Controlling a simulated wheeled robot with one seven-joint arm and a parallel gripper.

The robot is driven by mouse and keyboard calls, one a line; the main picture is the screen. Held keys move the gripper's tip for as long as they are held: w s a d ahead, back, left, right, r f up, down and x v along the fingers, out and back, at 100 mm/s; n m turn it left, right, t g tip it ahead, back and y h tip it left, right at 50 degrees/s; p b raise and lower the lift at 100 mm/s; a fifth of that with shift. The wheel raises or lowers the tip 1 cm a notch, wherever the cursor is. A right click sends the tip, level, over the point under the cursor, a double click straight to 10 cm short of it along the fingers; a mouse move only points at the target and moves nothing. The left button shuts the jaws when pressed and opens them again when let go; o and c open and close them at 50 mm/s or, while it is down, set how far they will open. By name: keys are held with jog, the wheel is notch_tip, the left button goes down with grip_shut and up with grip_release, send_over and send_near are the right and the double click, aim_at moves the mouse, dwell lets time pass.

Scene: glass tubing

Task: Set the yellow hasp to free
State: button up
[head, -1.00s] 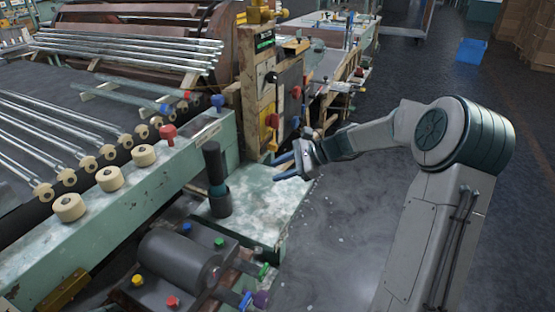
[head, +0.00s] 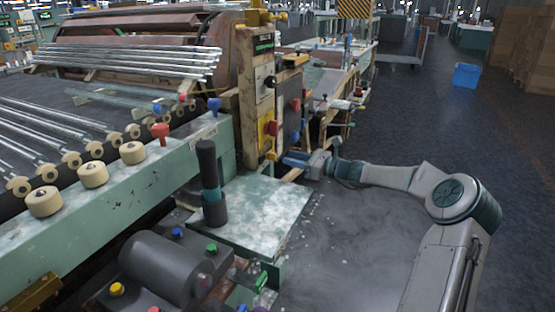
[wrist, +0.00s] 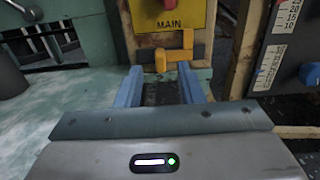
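The yellow hasp (wrist: 178,54) is an orange-yellow bar with an upright part, in the wrist view just below a yellow plate marked MAIN (wrist: 170,15). It shows small in the head view (head: 271,155), low on the wooden post. No "free" marking can be read. My gripper (wrist: 160,80) is open and empty, its two blue fingers pointing at the panel below the hasp. In the head view my gripper (head: 292,158) is just right of the hasp; contact cannot be told.
The wooden post (head: 249,95) carries other knobs and switches. Right of the hasp, a scale plate (wrist: 276,66) and a blue knob (wrist: 309,74) sit close by. A pale green table (head: 265,205) with a dark upright cylinder (head: 208,165) stands at left.

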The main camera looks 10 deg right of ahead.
aim_at(276, 154)
jog(key=b+x, duration=0.1)
jog(key=x, duration=0.5)
